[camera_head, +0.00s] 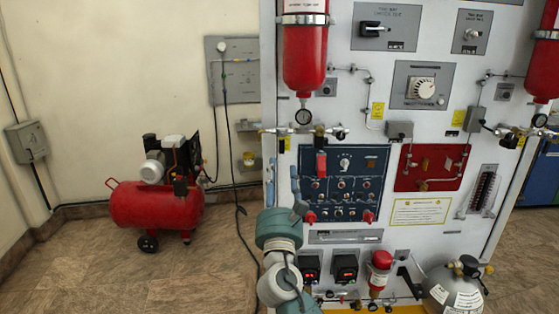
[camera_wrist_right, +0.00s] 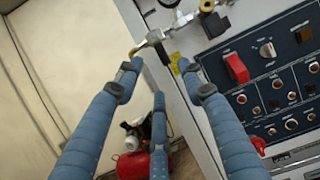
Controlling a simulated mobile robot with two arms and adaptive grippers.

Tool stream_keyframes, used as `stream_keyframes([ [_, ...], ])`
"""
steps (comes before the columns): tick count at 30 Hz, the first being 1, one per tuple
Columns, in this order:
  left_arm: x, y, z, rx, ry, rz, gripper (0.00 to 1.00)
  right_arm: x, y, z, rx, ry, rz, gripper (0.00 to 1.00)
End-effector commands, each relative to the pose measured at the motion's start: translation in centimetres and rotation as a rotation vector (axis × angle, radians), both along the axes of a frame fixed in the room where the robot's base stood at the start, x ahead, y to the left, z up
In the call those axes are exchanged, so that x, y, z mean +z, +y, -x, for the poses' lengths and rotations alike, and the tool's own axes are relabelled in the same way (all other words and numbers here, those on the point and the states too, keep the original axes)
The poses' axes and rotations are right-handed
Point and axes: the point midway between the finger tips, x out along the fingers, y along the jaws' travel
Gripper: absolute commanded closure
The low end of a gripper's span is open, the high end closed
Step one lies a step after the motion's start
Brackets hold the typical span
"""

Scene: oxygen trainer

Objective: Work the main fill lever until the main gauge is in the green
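I cannot read which handle is the main fill lever. A red lever (camera_head: 321,163) stands at the top of the blue control panel (camera_head: 372,164); it also shows in the wrist view (camera_wrist_right: 236,68). A brass valve with a dark handle (camera_wrist_right: 158,48) is at the panel's left edge. A round gauge (camera_head: 303,116) hangs below the left red cylinder; its reading and any green zone are too small to tell. My right gripper (camera_head: 283,172) is open and empty at the cabinet's left edge, its blue fingers spread below the brass valve (camera_wrist_right: 160,75). My left gripper is not in view.
A red compressor (camera_head: 155,203) stands on the floor at the left. A red panel (camera_head: 431,167) is right of the blue one. Red cylinders (camera_head: 304,50) hang above. A grey gas bottle (camera_head: 455,290) stands at the bottom right. The floor between compressor and cabinet holds a cable.

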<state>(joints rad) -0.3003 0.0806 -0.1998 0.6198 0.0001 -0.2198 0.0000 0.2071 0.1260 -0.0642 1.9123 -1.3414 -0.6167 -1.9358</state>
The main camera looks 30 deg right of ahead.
Motion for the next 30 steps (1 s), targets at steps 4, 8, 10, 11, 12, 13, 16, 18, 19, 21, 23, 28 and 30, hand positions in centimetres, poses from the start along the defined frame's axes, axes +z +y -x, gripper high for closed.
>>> stream_keyframes([
  [4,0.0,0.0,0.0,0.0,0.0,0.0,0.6,-1.1,1.2,1.9,0.0,0.003,-0.002,0.6],
  [8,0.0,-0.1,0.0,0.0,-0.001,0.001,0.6,-1.4,1.7,2.7,-0.001,0.001,0.0,0.6],
  [10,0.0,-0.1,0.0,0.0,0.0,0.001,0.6,-1.5,1.8,2.9,-0.001,0.001,-0.001,0.6],
  [11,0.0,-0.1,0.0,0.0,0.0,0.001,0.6,-1.5,1.8,3.0,-0.001,0.001,-0.001,0.6],
  [12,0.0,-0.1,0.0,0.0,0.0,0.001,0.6,-1.5,1.8,3.0,-0.001,0.0,0.0,0.6],
  [13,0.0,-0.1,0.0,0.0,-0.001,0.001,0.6,-1.5,1.8,3.0,-0.001,0.0,0.0,0.6],
  [16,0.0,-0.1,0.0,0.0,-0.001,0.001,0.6,-1.5,1.8,3.0,-0.001,0.0,0.0,0.6],
  [18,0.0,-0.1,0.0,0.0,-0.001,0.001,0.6,-1.5,1.8,3.0,-0.001,0.0,0.0,0.6],
  [19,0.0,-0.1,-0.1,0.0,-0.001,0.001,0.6,-1.5,1.8,3.0,-0.001,0.0,0.0,0.6],
  [21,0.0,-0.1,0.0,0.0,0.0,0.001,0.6,-1.5,1.8,3.0,-0.001,0.0,0.0,0.6],
  [23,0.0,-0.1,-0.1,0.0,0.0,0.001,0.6,-1.5,1.8,3.0,-0.001,0.0,0.0,0.6],
  [28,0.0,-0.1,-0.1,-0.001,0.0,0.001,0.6,-1.5,1.8,3.0,-0.001,0.0,0.0,0.6],
  [30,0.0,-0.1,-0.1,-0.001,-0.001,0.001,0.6,-1.5,1.8,3.0,-0.001,0.0,0.0,0.6],
])
